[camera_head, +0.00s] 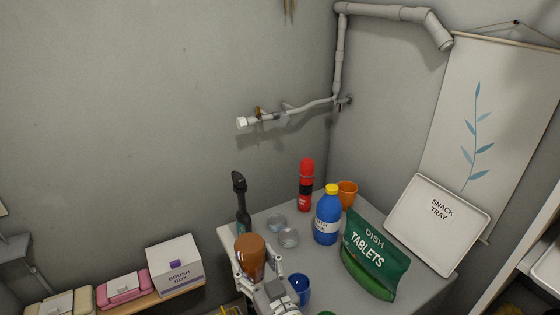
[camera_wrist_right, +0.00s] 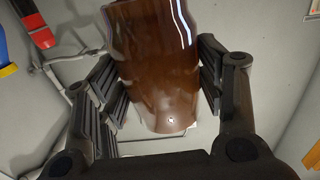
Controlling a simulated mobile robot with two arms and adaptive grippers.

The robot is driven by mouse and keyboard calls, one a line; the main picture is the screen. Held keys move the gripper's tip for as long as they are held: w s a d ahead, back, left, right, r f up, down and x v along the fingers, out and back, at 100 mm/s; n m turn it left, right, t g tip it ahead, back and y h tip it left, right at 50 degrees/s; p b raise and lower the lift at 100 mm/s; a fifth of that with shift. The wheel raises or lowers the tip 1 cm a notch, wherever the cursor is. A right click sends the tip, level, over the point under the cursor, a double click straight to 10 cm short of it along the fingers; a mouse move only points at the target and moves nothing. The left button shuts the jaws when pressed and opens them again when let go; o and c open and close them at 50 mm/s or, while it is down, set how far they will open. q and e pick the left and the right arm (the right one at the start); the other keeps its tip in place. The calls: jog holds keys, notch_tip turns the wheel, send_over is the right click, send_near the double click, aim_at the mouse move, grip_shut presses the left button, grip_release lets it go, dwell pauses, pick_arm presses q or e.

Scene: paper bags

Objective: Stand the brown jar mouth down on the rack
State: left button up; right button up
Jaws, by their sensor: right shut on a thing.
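In the right wrist view the glossy brown jar (camera_wrist_right: 155,65) fills the space between the finger pads of the right gripper (camera_wrist_right: 160,85). Its upper end is cut off there, and I cannot tell which end is the mouth. I cannot make out the rack in either view. My left gripper is not in view.

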jog(key=shift+s+d+f, duration=0.1)
jog(key=shift+s+d, duration=0.05)
jog(key=shift+d, duration=0.2)
jog(key=s+d+m+t+h+b, duration=0.1)
jog(key=s+d+m+h+b, duration=0.1)
jog(key=s+d, duration=0.3)
jog(key=s+d+f+m+t+h+b, duration=0.1)
jog(key=s+d+h, duration=0.3)
jog(key=d, duration=0.9)
jog(key=s+d+f+m+t+h+b, duration=0.1)
jog(key=s+d+m+h+b, duration=0.2)
jog(key=s+d, duration=0.3)
jog(key=d+b, duration=0.1)
jog(key=d, duration=0.3)
jog(key=shift+s+h, duration=0.25)
jog(key=shift+h, duration=0.15)
jog(key=shift+a+r, duration=0.1)
jog(key=shift+a, duration=0.05)
jog(key=w+a+r+n+g+y, duration=0.2)
jog(key=w+a+n+g+y, duration=0.2)
jog(key=a+y, duration=0.4)
jog(key=w+a+r+n+g+y, duration=0.3)
jog(key=a+n+g+y, duration=0.2)
jog(key=a+n+y, duration=0.3)
jog(key=shift+w+a+g, duration=0.4)
